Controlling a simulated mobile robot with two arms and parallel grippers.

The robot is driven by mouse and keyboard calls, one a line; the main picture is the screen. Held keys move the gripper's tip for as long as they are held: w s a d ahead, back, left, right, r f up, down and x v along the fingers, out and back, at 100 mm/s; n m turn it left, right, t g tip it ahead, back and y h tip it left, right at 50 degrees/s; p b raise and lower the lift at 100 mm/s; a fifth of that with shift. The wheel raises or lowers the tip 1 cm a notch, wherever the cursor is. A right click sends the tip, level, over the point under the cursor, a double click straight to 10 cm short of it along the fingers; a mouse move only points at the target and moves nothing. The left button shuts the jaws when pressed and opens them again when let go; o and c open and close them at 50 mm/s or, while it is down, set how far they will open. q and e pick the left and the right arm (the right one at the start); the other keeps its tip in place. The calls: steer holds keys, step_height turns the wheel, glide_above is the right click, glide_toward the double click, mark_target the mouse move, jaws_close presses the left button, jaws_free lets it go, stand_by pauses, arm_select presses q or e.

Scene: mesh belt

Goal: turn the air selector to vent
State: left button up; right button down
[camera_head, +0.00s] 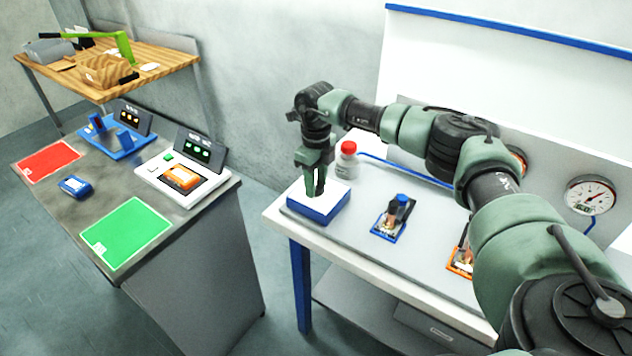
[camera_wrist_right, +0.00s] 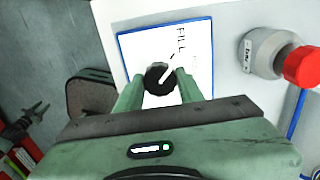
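The air selector is a white-topped blue box (camera_head: 318,208) at the near left corner of the white bench. In the right wrist view its white plate (camera_wrist_right: 135,48) has a blue border and the word FILL. A round black knob (camera_wrist_right: 153,74) with a white pointer sits on the plate; the pointer slants to the upper right, roughly towards FILL. No VENT label is readable. My right gripper (camera_head: 318,182) points down over the box. In the wrist view its fingers (camera_wrist_right: 160,88) stand on both sides of the knob; contact is unclear. My left gripper is out of view.
A grey table (camera_head: 60,210) with trays and mats is at left.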

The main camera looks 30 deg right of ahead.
steer(key=shift+m, duration=0.4)
steer(key=m, duration=0.3)
steer(key=shift+r+m, duration=0.1)
steer(key=shift+m, duration=0.2)
steer(key=m, duration=0.4)
steer(key=m+p, duration=0.1)
steer(key=m, duration=0.4)
steer(key=shift+w+m+p, duration=0.1)
steer(key=shift+m+p, duration=0.35)
steer(key=shift+m, duration=1.85)
steer(key=shift+r, duration=0.1)
steer(key=c, duration=0.9)
jaws_free()
